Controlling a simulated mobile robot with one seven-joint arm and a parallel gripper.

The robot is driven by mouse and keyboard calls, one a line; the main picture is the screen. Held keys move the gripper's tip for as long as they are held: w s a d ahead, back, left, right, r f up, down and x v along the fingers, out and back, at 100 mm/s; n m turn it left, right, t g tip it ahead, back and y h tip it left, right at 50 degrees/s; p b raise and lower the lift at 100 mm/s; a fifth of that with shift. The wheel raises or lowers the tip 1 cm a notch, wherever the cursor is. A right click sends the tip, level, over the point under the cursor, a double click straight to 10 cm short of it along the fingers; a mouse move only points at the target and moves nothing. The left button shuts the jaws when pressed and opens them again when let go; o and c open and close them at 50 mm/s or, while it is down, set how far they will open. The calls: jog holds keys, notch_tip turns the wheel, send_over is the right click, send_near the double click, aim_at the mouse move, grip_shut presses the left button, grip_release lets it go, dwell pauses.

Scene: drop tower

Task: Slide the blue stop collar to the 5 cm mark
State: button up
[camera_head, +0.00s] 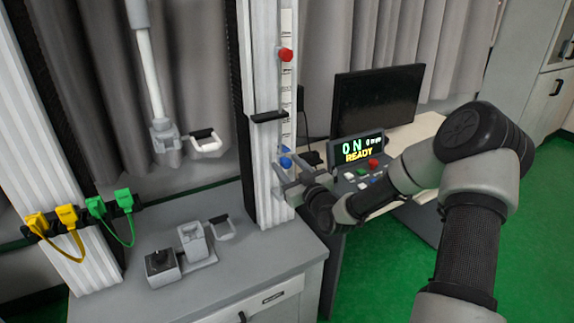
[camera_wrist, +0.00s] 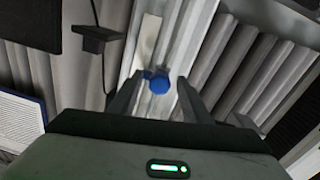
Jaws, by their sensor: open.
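The blue stop collar (camera_head: 286,162) sits low on the white scale strip (camera_head: 286,100) of the upright column, just above my gripper (camera_head: 283,179) in the head view. In the wrist view its round blue knob (camera_wrist: 159,84) shows between the two dark fingers of my gripper (camera_wrist: 159,92). The fingers are apart, one on each side of the knob, with a gap to it. I cannot tell whether the fingertips reach past the knob in depth. The scale's marks are too small to read.
A red knob (camera_head: 286,54) and a black bracket (camera_head: 268,116) are higher on the same column. A display (camera_head: 361,147) reading "0 N READY" and a dark monitor (camera_head: 377,101) stand to the right. A grey bench (camera_head: 240,262) with metal fixtures lies below.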

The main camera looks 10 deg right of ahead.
aim_at(287, 159)
jog(key=shift+w+a, duration=0.1)
jog(key=shift+w, duration=0.35)
jog(key=shift+c, duration=0.2)
grip_shut()
notch_tip(287, 159, up, 7)
jog(key=shift+r+p, duration=0.15)
jog(key=shift+p, duration=0.65)
jog(key=shift+o, duration=0.2)
grip_release()
